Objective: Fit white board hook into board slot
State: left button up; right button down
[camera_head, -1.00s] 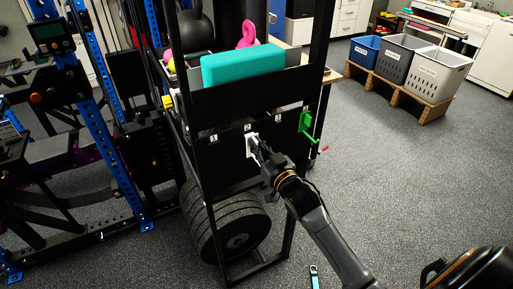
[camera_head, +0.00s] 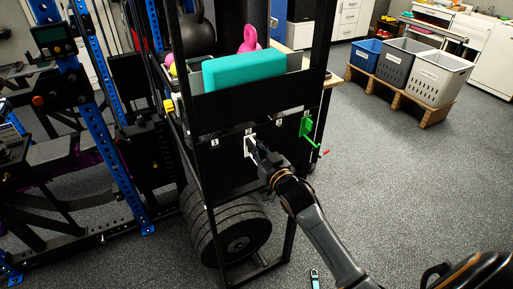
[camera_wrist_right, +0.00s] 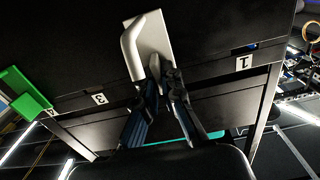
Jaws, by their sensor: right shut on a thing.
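The white hook (camera_head: 250,146) is held upright against or just in front of the black board (camera_head: 226,165), below label 2. My right gripper (camera_head: 257,151) is shut on it. In the right wrist view, the white hook (camera_wrist_right: 153,36) shows its flat plate and bent peg, with the gripper's fingertips (camera_wrist_right: 161,70) closed around its lower part. The plate covers the board area between labels 3 and 1, so the slot there is hidden. I cannot tell whether its back touches the board. My left gripper is not in view.
A green hook (camera_head: 307,127) is on the board's right end. A turquoise block (camera_head: 243,70) lies in the shelf above. Weight plates (camera_head: 236,228) hang below the board. A blue rack post (camera_head: 105,140) stands left. Open floor lies right, with bins (camera_head: 437,75) behind.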

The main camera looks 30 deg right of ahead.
jog(key=shift+w+r, duration=0.1)
jog(key=shift+w, duration=0.1)
dwell(0.4)
jog(key=c, duration=1.4)
grip_release()
jog(key=s, duration=1.2)
jog(key=shift+d, duration=0.2)
